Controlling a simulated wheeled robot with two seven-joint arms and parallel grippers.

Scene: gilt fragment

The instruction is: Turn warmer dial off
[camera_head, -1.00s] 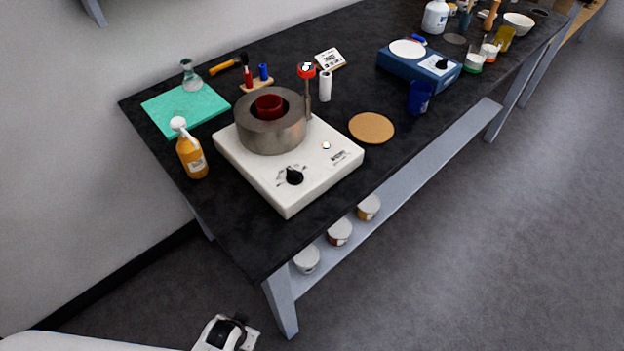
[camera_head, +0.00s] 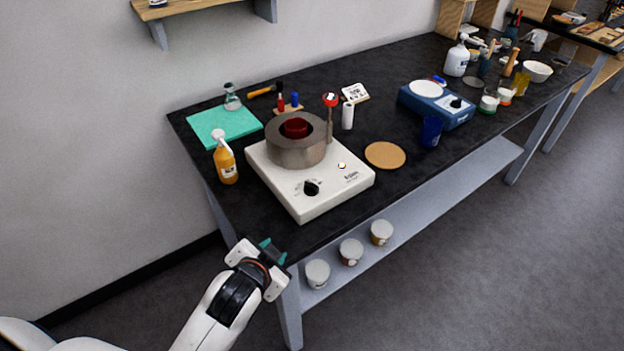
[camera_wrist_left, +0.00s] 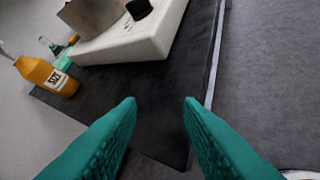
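The warmer (camera_head: 290,197) is a white box with a grey metal pot (camera_head: 297,152) and a dark red vessel (camera_head: 295,127) in it. Its black dial (camera_head: 311,188) is on the front part of the top; the dial also shows at the top of the left wrist view (camera_wrist_left: 139,9). The dial's pointer setting is too small to read. My left gripper (camera_head: 272,251) is at the near corner of the bench, apart from the warmer and in front of the dial. Its teal fingers (camera_wrist_left: 158,103) are spread with nothing between them. My right gripper is not in view.
A cork disc (camera_head: 385,155) and blue cup (camera_head: 431,131) are to the right. The black benchtop (camera_head: 282,236) is clear in front of the warmer. Jars (camera_head: 350,250) sit on the shelf below.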

